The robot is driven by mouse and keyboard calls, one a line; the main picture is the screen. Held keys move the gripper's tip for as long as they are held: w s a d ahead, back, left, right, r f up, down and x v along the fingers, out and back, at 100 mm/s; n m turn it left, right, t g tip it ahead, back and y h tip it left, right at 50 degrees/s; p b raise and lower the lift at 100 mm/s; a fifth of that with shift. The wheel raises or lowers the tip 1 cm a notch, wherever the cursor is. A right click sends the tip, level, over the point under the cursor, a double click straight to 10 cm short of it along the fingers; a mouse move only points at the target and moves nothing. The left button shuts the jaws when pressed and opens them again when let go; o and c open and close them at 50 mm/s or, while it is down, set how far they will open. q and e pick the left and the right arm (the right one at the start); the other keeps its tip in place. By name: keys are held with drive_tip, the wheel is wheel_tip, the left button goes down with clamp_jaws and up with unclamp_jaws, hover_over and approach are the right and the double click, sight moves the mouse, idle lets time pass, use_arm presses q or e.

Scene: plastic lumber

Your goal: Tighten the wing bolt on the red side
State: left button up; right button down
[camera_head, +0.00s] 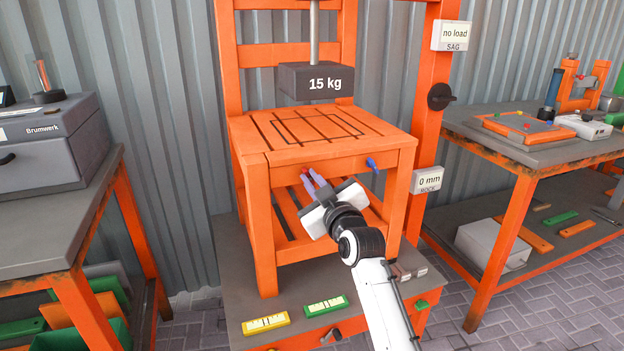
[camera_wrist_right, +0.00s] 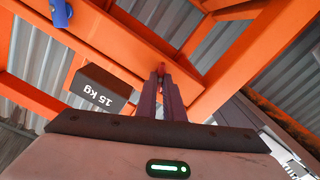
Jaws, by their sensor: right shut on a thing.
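The red wing bolt (camera_head: 304,171) sits at the left of the orange chair's (camera_head: 345,168) front rail, under the seat edge. My right gripper (camera_head: 309,177) reaches up to it from below and its fingers are shut on it. In the right wrist view the red bolt (camera_wrist_right: 160,68) shows between the tips of the fingers (camera_wrist_right: 161,75), which partly hide it. A blue wing bolt (camera_head: 371,163) sits on the same rail to the right, apart from the gripper; it also shows in the right wrist view (camera_wrist_right: 61,13). My left gripper is not in view.
A dark 15 kg block (camera_head: 316,82) hangs on a rod above the seat. A yellow gauge (camera_head: 265,323) and a green gauge (camera_head: 326,306) lie on the grey platform (camera_head: 285,299) below. Displays read "no load" (camera_head: 454,35) and "0 mm" (camera_head: 428,180). Benches stand at both sides.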

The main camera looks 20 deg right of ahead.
drive_tip(key=shift+r+m+p, duration=0.25)
drive_tip(key=shift+m+p, duration=0.75)
drive_tip(key=shift+p, duration=0.1)
use_arm(q)
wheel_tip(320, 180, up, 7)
drive_tip(key=p, duration=0.7)
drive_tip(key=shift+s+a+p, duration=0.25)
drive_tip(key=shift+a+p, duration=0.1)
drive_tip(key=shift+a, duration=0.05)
use_arm(e)
drive_tip(key=shift+d+f+m, duration=0.1)
drive_tip(key=shift+m, duration=3.3)
drive_tip(key=shift+d+f+m, duration=0.1)
drive_tip(key=shift+m, duration=3.3)
drive_tip(key=shift+d+f+m, duration=0.1)
drive_tip(key=shift+m, duration=3.3)
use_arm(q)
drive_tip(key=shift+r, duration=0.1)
